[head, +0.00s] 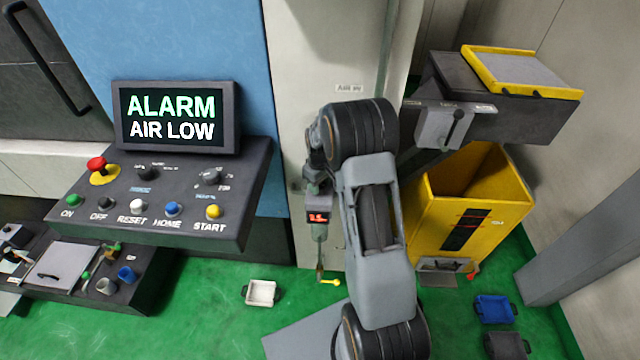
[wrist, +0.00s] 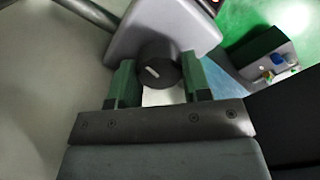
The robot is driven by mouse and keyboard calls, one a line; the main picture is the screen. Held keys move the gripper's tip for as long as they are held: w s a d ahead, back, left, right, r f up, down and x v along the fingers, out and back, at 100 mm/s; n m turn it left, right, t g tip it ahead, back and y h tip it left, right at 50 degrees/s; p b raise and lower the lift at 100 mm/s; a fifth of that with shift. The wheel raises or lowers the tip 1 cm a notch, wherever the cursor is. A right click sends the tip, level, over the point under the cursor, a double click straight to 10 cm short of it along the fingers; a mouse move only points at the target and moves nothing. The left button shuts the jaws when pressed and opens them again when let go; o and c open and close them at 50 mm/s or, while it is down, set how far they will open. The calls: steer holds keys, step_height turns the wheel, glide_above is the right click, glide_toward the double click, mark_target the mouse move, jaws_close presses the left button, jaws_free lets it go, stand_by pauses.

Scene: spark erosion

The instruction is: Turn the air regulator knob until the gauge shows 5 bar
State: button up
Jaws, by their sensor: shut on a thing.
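The air regulator knob (wrist: 158,66) is black and round, with a short white mark on its face. It sits on a grey regulator body (wrist: 188,24) in the wrist view. My gripper (wrist: 160,80) is shut on the knob, with one green finger on each side of it. In the head view the regulator's red lit gauge (head: 318,217) shows beside my arm. Its digits are small and I cannot read them surely. The knob is hidden behind my wrist there. The alarm screen (head: 175,117) reads "ALARM AIR LOW".
The control panel (head: 150,240) with its buttons juts out at the left. A yellow bin (head: 425,235) and a dark bench with a yellow-edged tray (head: 575,95) stand at the right. A white tray (head: 260,292) and a blue tray (head: 495,309) lie on the green floor.

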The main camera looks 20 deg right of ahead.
steer(key=m+b, duration=0.2)
steer(key=m, duration=0.2)
steer(key=shift+f, duration=0.1)
steer(key=m+b, duration=0.1)
steer(key=m, duration=0.3)
steer(key=shift+m+b, duration=0.3)
stand_by(0.5)
steer(key=o, duration=0.9)
steer(key=shift+o, duration=0.2)
steer(key=shift+r, duration=0.2)
step_height(320, 180, up, 14)
steer(key=b, duration=0.1)
steer(key=shift+f, duration=0.2)
